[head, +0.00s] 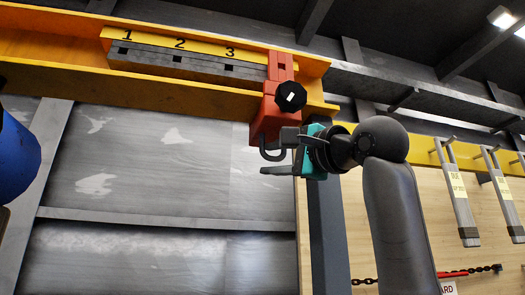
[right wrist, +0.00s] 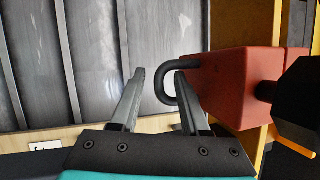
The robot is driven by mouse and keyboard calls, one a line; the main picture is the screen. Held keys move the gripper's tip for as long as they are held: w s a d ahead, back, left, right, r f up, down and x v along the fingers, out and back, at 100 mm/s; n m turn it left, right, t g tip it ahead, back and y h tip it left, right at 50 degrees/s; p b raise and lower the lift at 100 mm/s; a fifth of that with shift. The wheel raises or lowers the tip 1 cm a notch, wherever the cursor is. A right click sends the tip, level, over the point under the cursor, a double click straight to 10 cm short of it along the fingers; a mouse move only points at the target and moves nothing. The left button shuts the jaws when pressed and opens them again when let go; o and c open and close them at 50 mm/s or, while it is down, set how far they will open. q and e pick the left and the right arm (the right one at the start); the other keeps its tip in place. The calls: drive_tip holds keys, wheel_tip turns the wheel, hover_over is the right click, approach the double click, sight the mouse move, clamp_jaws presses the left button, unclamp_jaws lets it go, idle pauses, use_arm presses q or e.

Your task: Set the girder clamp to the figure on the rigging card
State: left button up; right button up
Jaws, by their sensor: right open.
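The red girder clamp (head: 268,112) sits on the yellow girder (head: 215,88), to the right of the mark 3. It has a round black knob (head: 290,97) on its face and a dark hook at its underside. My right gripper (head: 268,164) is open just below the clamp. In the right wrist view the clamp (right wrist: 235,88) is at right, and its hook (right wrist: 170,82) is close to the right finger of my gripper (right wrist: 160,78); I cannot tell whether they touch. A card (head: 448,288) is cut off at the bottom, only "ARD" legible. My left gripper is not in view.
A yellow scale strip (head: 203,49) marked 1, 2, 3 runs above a grey notched bar (head: 180,64). Labelled grey hangers (head: 458,205) hang at right. A red and black chain (head: 455,273) is below them. A blue rounded shape (head: 18,158) is at the left edge.

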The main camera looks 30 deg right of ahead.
drive_tip(key=shift+p+x, duration=0.45)
drive_tip(key=shift+x, duration=1.35)
drive_tip(key=c, duration=0.7)
clamp_jaws()
drive_tip(key=shift+w+f, duration=0.1)
